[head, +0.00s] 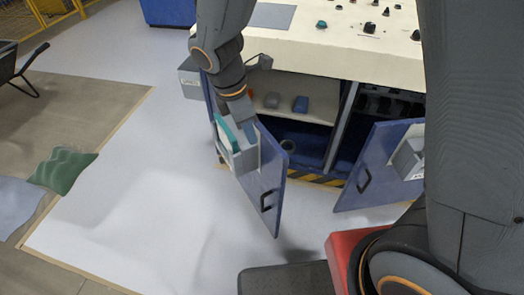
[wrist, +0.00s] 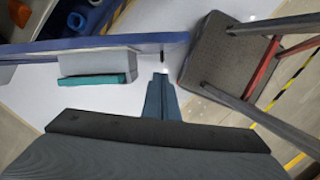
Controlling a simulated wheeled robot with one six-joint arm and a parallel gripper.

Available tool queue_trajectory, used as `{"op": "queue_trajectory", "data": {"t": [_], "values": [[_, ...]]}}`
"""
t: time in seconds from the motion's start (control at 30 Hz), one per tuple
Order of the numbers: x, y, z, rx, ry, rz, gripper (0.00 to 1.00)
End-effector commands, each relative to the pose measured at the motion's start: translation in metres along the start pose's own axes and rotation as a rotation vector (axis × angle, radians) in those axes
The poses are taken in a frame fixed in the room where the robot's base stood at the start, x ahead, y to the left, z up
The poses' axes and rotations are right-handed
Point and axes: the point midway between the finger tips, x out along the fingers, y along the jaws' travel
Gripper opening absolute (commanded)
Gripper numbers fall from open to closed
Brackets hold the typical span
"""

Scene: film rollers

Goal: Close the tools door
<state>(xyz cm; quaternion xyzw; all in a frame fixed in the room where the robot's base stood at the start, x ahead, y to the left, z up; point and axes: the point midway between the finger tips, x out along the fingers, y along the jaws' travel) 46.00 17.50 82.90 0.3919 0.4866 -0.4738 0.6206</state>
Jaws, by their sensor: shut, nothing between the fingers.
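A blue cabinet (head: 300,130) has two doors standing open; no readable label shows which is the tools door. The left door (head: 268,165) sticks out towards me, with a black handle (head: 267,200) and a grey box (head: 243,157) with a teal part on its outer face. The right door (head: 350,195) also stands open, with a handle (head: 364,181) and a grey box (head: 408,158). My gripper (head: 243,122) is shut and empty beside the left door's box. In the wrist view my gripper (wrist: 160,85) points near that door's free end (wrist: 180,40); contact is unclear.
The cream worktop (head: 340,45) carries several small dark knobs. Several small objects (head: 272,100) stand on the left shelf. Green cloth (head: 64,168) lies at the left. White floor (head: 130,210) is clear left of the door.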

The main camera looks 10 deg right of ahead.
Motion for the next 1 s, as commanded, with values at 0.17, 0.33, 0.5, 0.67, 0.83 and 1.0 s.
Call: {"op": "queue_trajectory", "data": {"t": [0.17,0.33,0.5,0.67,0.83,1.0], "values": [[0.006,0.009,-0.022,-0.176,-0.022,0.015,0.0],[0.024,0.009,-0.022,-0.189,-0.024,0.014,0.0],[0.056,0.009,-0.021,-0.188,-0.024,0.012,0.0],[0.088,0.01,-0.021,-0.186,-0.023,0.013,0.0],[0.107,0.013,-0.009,-0.179,-0.022,0.016,0.0],[0.111,0.017,0.01,-0.181,-0.021,0.017,0.0]]}}
